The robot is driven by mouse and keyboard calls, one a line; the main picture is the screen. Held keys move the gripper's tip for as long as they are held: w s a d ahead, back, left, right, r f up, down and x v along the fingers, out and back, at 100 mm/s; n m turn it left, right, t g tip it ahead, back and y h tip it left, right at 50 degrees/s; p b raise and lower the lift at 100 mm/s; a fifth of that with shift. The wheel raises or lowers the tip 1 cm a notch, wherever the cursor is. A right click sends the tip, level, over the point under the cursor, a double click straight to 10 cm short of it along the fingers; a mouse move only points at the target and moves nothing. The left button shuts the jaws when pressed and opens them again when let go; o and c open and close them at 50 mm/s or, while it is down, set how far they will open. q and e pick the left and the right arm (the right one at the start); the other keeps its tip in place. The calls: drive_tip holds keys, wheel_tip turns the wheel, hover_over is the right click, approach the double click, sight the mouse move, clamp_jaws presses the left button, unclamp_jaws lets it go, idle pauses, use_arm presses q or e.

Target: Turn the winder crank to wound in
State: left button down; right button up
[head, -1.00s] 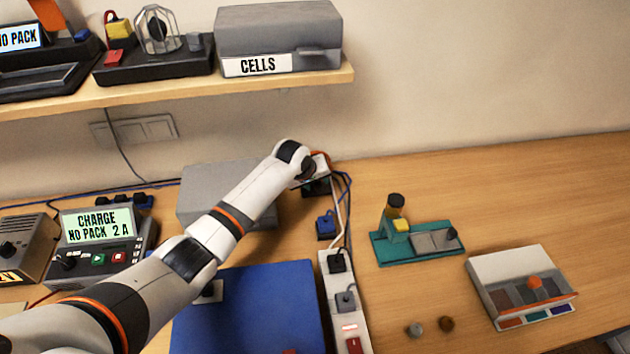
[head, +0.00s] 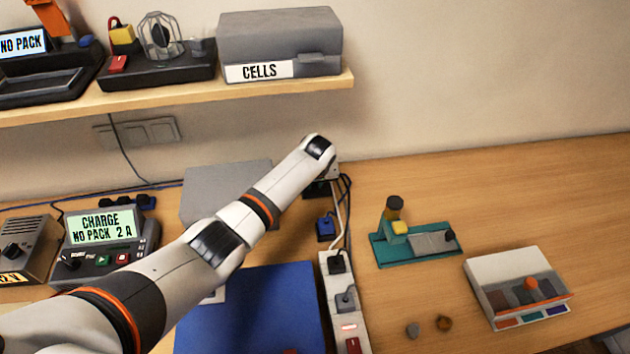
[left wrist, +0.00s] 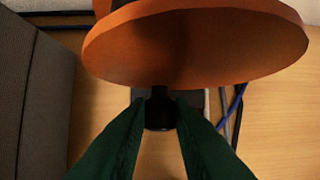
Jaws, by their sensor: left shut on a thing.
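The winder shows in the left wrist view as a large orange disc (left wrist: 195,45) with a black crank knob (left wrist: 160,112) below it. My left gripper (left wrist: 163,106) has its dark green fingers closed on both sides of the knob. In the head view, my left arm reaches to the back of the bench and its wrist hides the gripper, the disc and the knob. Only a bit of the winder's dark base (head: 315,190) shows there. The crank's wound-in mark cannot be seen. My right gripper is in neither view.
A grey box (head: 215,190) stands left of the winder. Cables and a white power strip (head: 335,290) run forward from it. A teal jig (head: 420,250) and a white tray box (head: 520,285) are on the right. The shelf (head: 200,95) hangs above.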

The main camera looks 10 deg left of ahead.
use_arm(q)
drive_tip(key=shift+g+y+b, duration=0.3)
drive_tip(key=shift+y+b, duration=0.05)
drive_tip(key=shift+y, duration=0.25)
drive_tip(key=shift+m+g+y+b, duration=0.3)
drive_tip(key=shift+y+b, duration=0.3)
drive_tip(key=shift+y, duration=0.1)
drive_tip(key=shift+r, duration=0.15)
drive_tip(key=c, duration=1.3)
unclamp_jaws()
drive_tip(key=shift+s+d+r, duration=0.1)
drive_tip(key=shift+d+r, duration=0.05)
drive_tip(key=shift+r, duration=0.25)
drive_tip(key=v, duration=1.1)
drive_tip(key=shift+d+b, duration=0.15)
drive_tip(key=shift+b, duration=0.2)
